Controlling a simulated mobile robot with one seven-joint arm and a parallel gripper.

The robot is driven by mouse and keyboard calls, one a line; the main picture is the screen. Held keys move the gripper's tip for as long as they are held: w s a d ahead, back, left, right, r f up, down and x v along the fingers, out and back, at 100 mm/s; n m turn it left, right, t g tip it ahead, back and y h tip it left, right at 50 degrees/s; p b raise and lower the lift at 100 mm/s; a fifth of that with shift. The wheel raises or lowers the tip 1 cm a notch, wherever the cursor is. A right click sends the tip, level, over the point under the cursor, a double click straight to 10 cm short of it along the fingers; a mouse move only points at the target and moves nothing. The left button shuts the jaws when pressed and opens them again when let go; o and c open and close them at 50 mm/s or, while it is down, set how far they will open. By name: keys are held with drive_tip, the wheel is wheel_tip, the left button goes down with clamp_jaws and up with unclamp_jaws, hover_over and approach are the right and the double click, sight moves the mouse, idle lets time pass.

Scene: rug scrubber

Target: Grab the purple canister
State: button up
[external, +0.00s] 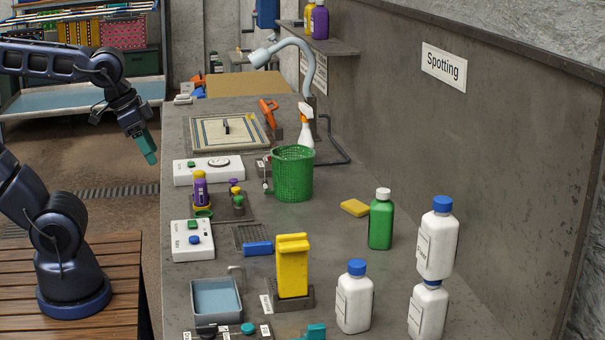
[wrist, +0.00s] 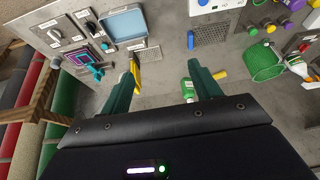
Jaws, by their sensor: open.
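A purple canister (external: 200,190) with yellow bands stands upright on the grey bench, between two white control boxes. Another purple bottle (external: 319,22) with a yellow cap stands on the wall shelf at the back. In the wrist view, a purple shape (wrist: 292,5) shows at the top right edge, but I cannot tell whether it is the canister. My gripper (external: 149,155) is at the bench's left edge, apart from the canister, up and to its left. In the wrist view, my gripper (wrist: 160,82) has its green fingers spread with nothing held between them.
A green basket (external: 293,175) stands right of the canister, with small coloured knobs (external: 237,190) between. White control boxes (external: 209,170) flank it. A yellow container (external: 292,268), a green bottle (external: 381,220) and several white bottles (external: 437,240) stand nearer the camera.

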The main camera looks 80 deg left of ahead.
drive_tip(key=w+a+f+n+g, duration=0.1)
drive_tip(key=w+a+n, duration=0.4)
drive_tip(key=w+a, duration=0.3)
drive_tip(key=n+g, duration=0.4)
drive_tip(key=n, duration=0.9)
hover_over(200, 180)
drive_tip(key=f, duration=1.7)
drive_tip(key=shift+d+f, duration=0.1)
drive_tip(key=shift+d, duration=0.15)
drive_tip(key=shift+a+f, duration=0.35)
drive_tip(key=shift+f, duration=5.15)
drive_tip(key=c, duration=1.1)
